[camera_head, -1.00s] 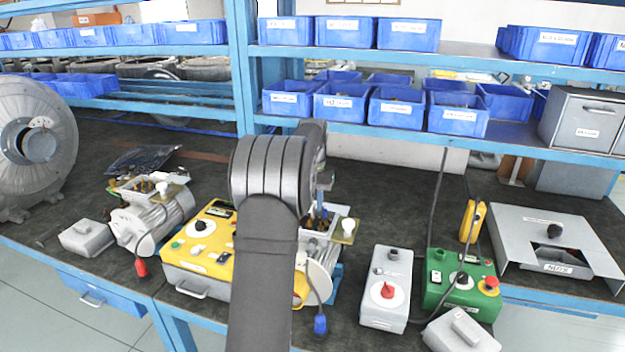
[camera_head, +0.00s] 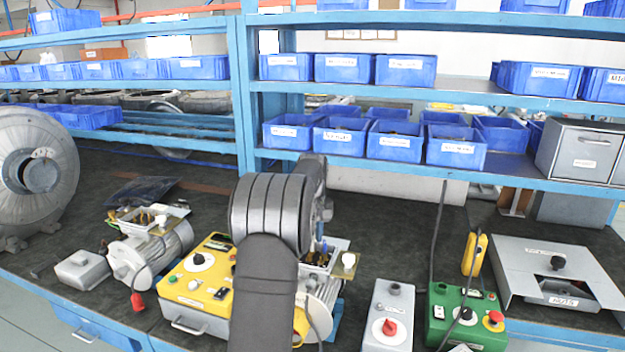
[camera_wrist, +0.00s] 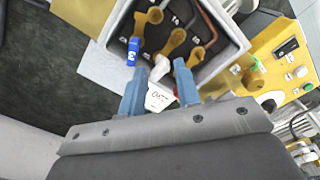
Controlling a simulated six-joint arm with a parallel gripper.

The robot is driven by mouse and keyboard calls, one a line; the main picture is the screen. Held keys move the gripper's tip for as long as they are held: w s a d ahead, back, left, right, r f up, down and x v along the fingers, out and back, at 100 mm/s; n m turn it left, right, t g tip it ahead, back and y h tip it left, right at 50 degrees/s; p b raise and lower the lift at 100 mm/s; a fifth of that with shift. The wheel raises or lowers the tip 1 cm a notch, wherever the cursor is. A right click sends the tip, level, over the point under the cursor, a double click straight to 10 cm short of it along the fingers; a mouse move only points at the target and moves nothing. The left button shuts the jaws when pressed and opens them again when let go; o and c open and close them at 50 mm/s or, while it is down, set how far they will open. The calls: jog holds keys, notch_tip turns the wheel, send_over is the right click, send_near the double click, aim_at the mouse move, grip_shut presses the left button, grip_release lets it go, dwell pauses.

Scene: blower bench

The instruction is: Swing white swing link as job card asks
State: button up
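In the wrist view my gripper (camera_wrist: 160,76) has two blue-grey fingers, spread apart with nothing held. They point at an open grey terminal box (camera_wrist: 116,38) with brass terminals (camera_wrist: 172,42). A blue tag (camera_wrist: 132,52) sits at the left terminals, and a white label (camera_wrist: 159,97) shows between the fingers. In the head view the box (camera_head: 325,256) sits on a grey motor (camera_head: 322,292), partly hidden by my arm. No job card is readable.
A yellow control box (camera_head: 205,285) stands left of the motor. A grey box with a red knob (camera_head: 388,318) and a green control box (camera_head: 462,318) stand to the right. A second motor (camera_head: 150,250) and a large blower (camera_head: 35,175) are at left. Shelves of blue bins rise behind.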

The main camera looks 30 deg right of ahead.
jog(key=shift+n, duration=1)
jog(key=shift+r+n, duration=0.35)
jog(key=shift+n, duration=0.05)
notch_tip(320, 180, up, 17)
jog(key=shift+f, duration=0.15)
jog(key=shift+m, duration=0.4)
notch_tip(320, 180, down, 18)
jog(key=shift+r, duration=0.1)
jog(key=shift+r+m, duration=0.2)
jog(key=shift+m, duration=0.8)
